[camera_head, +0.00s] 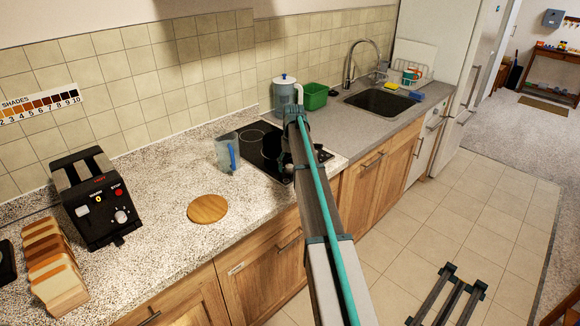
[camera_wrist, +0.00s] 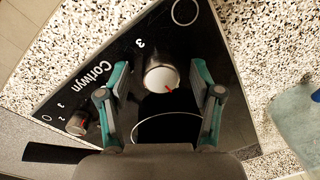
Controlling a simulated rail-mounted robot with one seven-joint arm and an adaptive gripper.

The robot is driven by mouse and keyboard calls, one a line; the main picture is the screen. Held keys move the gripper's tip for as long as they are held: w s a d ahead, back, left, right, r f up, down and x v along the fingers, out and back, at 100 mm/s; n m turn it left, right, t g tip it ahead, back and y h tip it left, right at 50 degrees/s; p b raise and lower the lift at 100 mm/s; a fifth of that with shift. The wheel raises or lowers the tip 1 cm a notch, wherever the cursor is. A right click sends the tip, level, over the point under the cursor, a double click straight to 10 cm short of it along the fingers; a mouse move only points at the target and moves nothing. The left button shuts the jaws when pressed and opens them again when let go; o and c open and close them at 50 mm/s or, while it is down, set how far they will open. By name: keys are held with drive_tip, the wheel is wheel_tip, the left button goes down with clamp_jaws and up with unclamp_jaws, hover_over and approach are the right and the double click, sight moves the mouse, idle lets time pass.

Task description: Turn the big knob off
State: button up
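The big knob (camera_wrist: 161,74) is a silver cylinder with a pale top and a short red mark, beside a printed 3 on the black stove panel (camera_wrist: 105,60) in the wrist view. My gripper (camera_wrist: 161,72) is open, with one teal and grey finger on each side of the big knob and a visible gap on both sides. In the head view my arm covers much of the black cooktop (camera_head: 255,146), and the big knob cannot be made out there.
A clear jug with a blue handle (camera_head: 228,153) stands left of the cooktop. A round wooden board (camera_head: 207,209), black toaster (camera_head: 97,200) and sliced bread (camera_head: 52,267) are further left on the counter.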

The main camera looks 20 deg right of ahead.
sight(292, 166)
wheel_tip(292, 166, up, 12)
drive_tip(key=shift+d, duration=0.3)
idle(0.5)
